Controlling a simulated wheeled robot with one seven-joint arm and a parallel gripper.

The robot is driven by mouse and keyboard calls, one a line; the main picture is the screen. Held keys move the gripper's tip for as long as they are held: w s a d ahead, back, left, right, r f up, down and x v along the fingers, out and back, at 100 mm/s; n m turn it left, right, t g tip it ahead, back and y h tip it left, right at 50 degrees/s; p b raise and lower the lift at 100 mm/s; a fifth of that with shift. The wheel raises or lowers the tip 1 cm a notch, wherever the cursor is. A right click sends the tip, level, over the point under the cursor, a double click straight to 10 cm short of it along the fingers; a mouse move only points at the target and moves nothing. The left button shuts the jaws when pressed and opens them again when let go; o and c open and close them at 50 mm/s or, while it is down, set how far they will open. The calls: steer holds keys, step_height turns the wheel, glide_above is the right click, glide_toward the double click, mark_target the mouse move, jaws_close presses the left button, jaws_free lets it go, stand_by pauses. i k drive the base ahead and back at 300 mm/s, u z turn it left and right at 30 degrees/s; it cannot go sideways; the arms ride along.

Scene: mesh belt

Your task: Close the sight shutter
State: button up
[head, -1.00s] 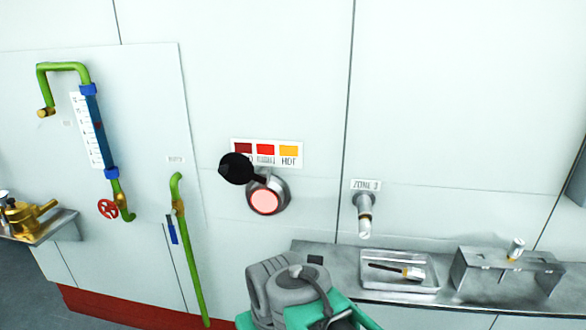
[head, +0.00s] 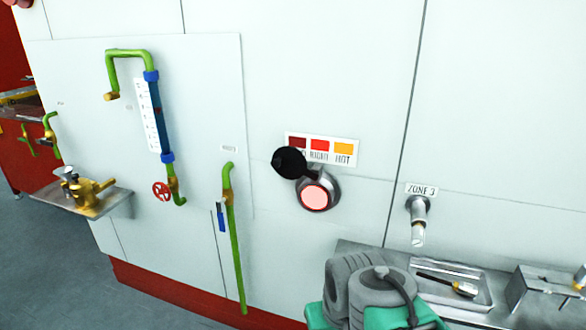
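The sight port (head: 314,197) is a round metal ring on the white wall with a glowing pink-red window. Its shutter (head: 290,163) is a black round disc swung up and to the left of the window, so nearly all of the window is uncovered. A label with dark red, red and orange patches (head: 320,148) is just above it. Part of my grey and green arm shows at the bottom edge, below and right of the port and apart from it. My gripper's fingers are not in view.
A steel shelf (head: 370,253) on the right holds a tray (head: 478,295) with a brush-like tool and a metal stand (head: 545,290). A short pipe end (head: 418,220) sticks out under the ZONE 3 label. Left are green pipes (head: 236,250), a blue gauge and a brass-fitting shelf (head: 110,205).

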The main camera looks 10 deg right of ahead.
mark_target(288, 162)
steer(key=z, duration=0.35)
steer(key=i, duration=0.4)
steer(key=u, duration=2.65)
